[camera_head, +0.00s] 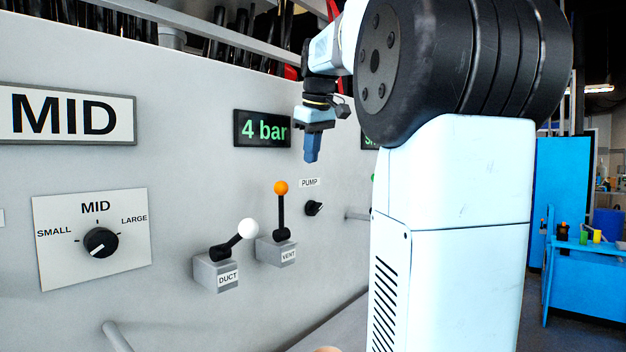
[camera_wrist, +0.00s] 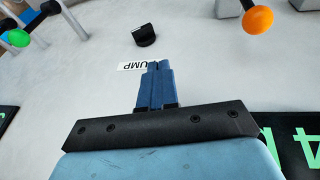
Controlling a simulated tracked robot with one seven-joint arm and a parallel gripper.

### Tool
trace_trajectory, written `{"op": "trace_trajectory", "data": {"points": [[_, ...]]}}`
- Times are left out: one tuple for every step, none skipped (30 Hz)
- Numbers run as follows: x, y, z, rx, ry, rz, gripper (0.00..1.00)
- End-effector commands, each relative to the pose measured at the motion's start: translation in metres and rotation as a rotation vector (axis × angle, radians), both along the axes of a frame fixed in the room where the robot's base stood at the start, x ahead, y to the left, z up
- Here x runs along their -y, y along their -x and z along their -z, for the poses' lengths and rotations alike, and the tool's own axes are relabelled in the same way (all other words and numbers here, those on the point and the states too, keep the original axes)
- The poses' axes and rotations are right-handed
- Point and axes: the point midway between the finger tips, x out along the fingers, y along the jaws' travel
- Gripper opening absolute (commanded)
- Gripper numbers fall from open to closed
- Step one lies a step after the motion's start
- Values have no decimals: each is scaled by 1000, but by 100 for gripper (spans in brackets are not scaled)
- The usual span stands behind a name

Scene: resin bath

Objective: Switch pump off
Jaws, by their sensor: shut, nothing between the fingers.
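In the wrist view the knob (camera_wrist: 145,35) lies just beyond my fingertips, and the label (camera_wrist: 135,66) is partly covered by the fingers. My gripper (camera_head: 312,160) is blue, points down and is shut and empty, above the label and apart from the knob in the head view. Its closed fingers also show in the wrist view (camera_wrist: 158,64). Which position the knob is turned to is hard to tell.
Left of the knob are the VENT lever (camera_head: 281,212) with an orange ball and the DUCT lever (camera_head: 238,240) with a white ball. A 4 bar display (camera_head: 262,129) sits above. A green-balled lever (camera_wrist: 19,38) lies across from VENT. A size dial (camera_head: 101,242) is far left.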

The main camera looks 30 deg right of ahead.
Motion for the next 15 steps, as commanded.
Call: {"op": "trace_trajectory", "data": {"points": [[0, -2, 5, -1, -1, 0, 0], [0, -3, 9, -3, -1, -1, 0], [0, -5, 14, -3, -1, -1, 0], [1, -6, 19, -3, -1, -1, 0], [1, -8, 23, -3, -1, -1, 0], [1, -10, 30, -4, -2, -1, 0], [2, -12, 35, -4, -2, -1, 0], [2, -14, 40, -4, -2, -1, 0], [3, -16, 47, -4, -1, -1, 0], [3, -18, 52, -4, -2, 0, 0], [4, -20, 57, -3, -1, 0, 0], [4, -22, 64, -4, -2, 0, 0], [4, -24, 68, -4, -2, 0, 0], [5, -26, 73, -3, -1, -1, 0], [5, -28, 80, -5, -1, -1, 0]]}}
